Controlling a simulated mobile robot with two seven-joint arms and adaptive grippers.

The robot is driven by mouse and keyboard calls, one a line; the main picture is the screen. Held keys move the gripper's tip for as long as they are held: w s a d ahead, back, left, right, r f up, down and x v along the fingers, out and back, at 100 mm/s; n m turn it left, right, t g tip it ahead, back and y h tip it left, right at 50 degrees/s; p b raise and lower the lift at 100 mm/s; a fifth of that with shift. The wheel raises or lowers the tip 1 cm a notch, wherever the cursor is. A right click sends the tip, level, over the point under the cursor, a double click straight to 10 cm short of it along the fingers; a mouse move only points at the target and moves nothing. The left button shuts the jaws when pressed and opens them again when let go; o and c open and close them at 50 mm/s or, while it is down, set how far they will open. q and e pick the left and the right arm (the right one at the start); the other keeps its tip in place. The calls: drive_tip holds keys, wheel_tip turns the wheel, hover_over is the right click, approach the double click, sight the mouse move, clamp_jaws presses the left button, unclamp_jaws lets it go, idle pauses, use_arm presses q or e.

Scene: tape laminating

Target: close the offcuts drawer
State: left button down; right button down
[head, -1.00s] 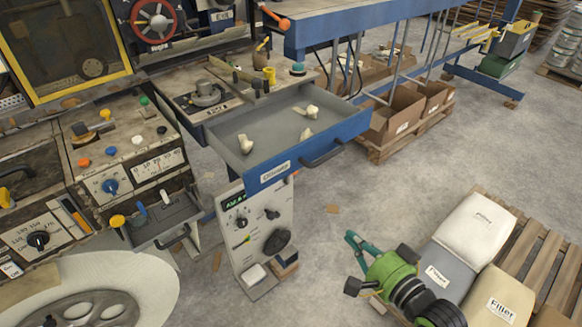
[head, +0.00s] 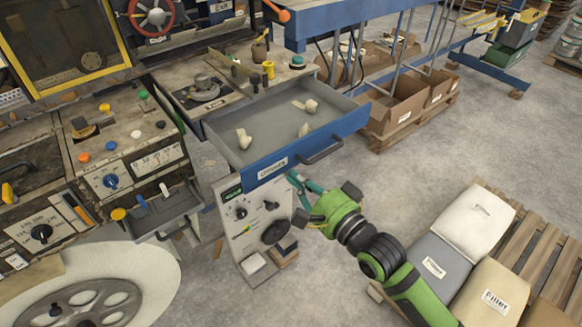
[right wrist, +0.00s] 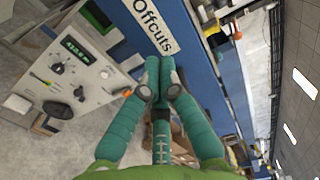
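The offcuts drawer (head: 222,157) is pulled out from the bench in the head view. Its blue front carries a label reading Offcuts (head: 272,168) and a dark handle (head: 321,152). A few pale offcuts (head: 304,130) lie inside. My right gripper (head: 293,178) is just in front of the lower part of the drawer front, left of the handle. In the right wrist view its teal fingers (right wrist: 160,72) are together with nothing between them, close to the blue front beside the label (right wrist: 152,28). Whether they touch it I cannot tell. My left gripper is not in view.
A grey control panel (head: 232,218) with knobs stands below the drawer. A small grey tray (head: 170,216) juts out at left. Sacks (head: 474,222) on a pallet (head: 522,232) lie at right, near my right arm. Cardboard boxes (head: 397,110) stand behind the drawer.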

drive_tip(key=shift+x, duration=1.15)
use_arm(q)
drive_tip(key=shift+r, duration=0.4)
use_arm(e)
drive_tip(key=shift+w, duration=0.1)
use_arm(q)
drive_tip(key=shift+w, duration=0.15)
